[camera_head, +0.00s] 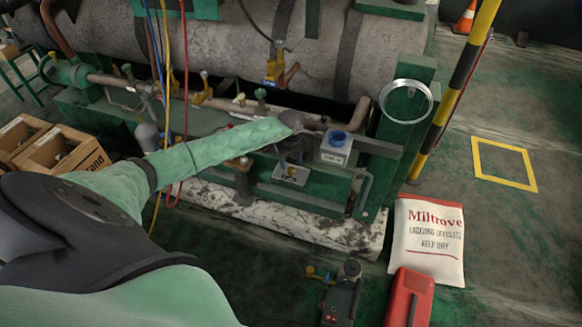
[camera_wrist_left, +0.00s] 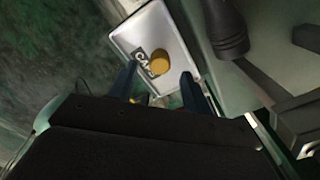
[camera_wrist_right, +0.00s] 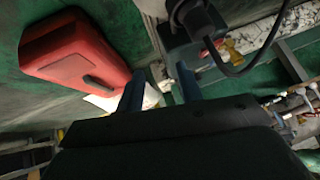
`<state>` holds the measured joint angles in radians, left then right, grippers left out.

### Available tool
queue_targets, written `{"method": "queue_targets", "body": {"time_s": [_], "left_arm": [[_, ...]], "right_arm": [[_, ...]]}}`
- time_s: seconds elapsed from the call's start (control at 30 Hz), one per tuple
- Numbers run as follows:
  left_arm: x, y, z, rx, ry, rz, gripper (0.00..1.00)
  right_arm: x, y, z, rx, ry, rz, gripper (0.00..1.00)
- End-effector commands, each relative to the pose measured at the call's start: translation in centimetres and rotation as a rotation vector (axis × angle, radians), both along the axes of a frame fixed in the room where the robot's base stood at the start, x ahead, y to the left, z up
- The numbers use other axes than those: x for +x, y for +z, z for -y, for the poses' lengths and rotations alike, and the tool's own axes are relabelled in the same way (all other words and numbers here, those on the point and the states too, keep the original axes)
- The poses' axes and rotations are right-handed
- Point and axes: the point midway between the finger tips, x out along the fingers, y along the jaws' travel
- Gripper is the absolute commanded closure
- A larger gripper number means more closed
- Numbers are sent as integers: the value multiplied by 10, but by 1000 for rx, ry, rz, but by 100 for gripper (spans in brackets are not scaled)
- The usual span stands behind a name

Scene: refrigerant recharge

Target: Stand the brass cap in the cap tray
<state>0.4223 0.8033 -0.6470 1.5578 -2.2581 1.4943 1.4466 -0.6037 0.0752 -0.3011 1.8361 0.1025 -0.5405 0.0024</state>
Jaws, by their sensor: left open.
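The brass cap (camera_wrist_left: 159,62) is a small round disc seen from above, inside the silver cap tray (camera_wrist_left: 130,38), beside the tray's black-and-white label. It looks upright, but its side is hidden. The cap tray also shows in the head view (camera_head: 291,174), on the green frame's front. My left gripper (camera_wrist_left: 159,71) is open, its two fingers apart on either side of the cap's line of sight, with no contact visible. In the head view the left gripper (camera_head: 290,154) is small and dark above the tray. My right gripper (camera_wrist_right: 160,70) is open and empty.
A grey box with a blue top (camera_head: 337,147) stands right of the tray. A white printed bag (camera_head: 427,240), a red case (camera_head: 409,298) and a dark device (camera_head: 341,298) lie in front. Hoses (camera_head: 168,70) hang at left. Yellow-outlined floor (camera_head: 504,165) at right is clear.

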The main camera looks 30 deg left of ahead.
Motion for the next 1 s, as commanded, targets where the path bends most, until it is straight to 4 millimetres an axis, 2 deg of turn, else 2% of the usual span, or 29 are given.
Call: {"method": "queue_targets", "body": {"time_s": [0.03, 0.2, 0.4, 0.6, 1.0], "left_arm": [[0, 12, 0, 1, -1, 3, 51], [1, 44, 0, 1, -1, 3, 51], [0, 72, 0, 0, 0, 1, 51], [0, 84, 0, 0, 0, 0, 51], [0, 84, 0, -1, 0, -1, 51]], "right_arm": [[0, 1, 0, 0, 0, 0, 64], [1, 3, 0, 0, 1, 1, 64], [2, 5, 0, 0, 0, 3, 64], [2, 6, 0, 1, 1, 3, 64], [1, 5, 0, 0, 1, 1, 64]]}}
